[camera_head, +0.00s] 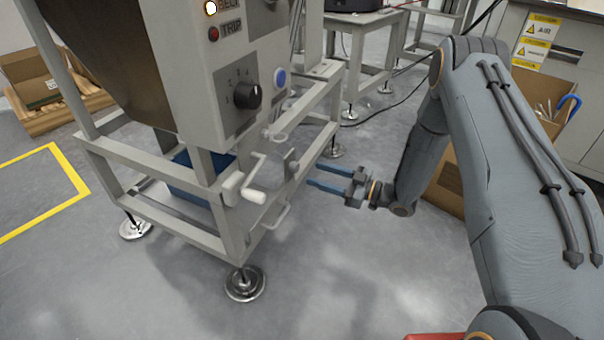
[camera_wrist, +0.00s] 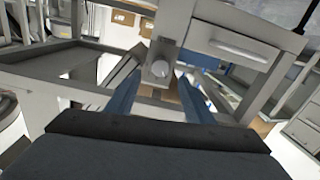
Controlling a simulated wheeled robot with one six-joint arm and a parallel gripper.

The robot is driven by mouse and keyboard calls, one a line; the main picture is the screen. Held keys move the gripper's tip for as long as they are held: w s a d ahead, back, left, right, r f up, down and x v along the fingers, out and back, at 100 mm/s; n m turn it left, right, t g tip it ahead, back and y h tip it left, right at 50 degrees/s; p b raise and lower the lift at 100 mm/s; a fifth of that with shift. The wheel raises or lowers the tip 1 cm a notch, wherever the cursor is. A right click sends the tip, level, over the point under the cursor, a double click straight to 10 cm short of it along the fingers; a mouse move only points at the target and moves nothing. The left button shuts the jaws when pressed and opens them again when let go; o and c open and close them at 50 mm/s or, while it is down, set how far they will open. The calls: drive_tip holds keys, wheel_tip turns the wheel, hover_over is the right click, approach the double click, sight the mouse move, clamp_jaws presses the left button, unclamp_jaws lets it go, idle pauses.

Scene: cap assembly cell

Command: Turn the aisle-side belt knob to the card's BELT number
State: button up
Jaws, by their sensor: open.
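A black knob (camera_head: 247,95) sits on a dark plate on the machine's grey panel, with small marks around it. The marks and its pointer are too small to read surely. My gripper (camera_head: 313,176) is open and empty, its blue fingers pointing left beside the lower machine frame. It is below and right of the black knob, clear of it. In the wrist view, a pale round end (camera_wrist: 160,70) shows between the spread fingers; I cannot tell what it belongs to. The black knob cannot be made out there. No card with a BELT number is readable.
A crank with a white handle (camera_head: 244,186) juts from the machine frame (camera_head: 237,222), left of my gripper. A blue button (camera_head: 280,78) is right of the knob. A lit lamp (camera_head: 210,8) and red TRIP lamp (camera_head: 213,34) are above. Floor in front is clear.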

sight(298, 168)
drive_tip(key=b+x, duration=0.2)
drive_tip(key=x, duration=0.4)
drive_tip(key=shift+w+a, duration=0.1)
drive_tip(key=shift+a, duration=0.1)
drive_tip(key=c, duration=1)
drive_tip(key=shift+c, duration=0.2)
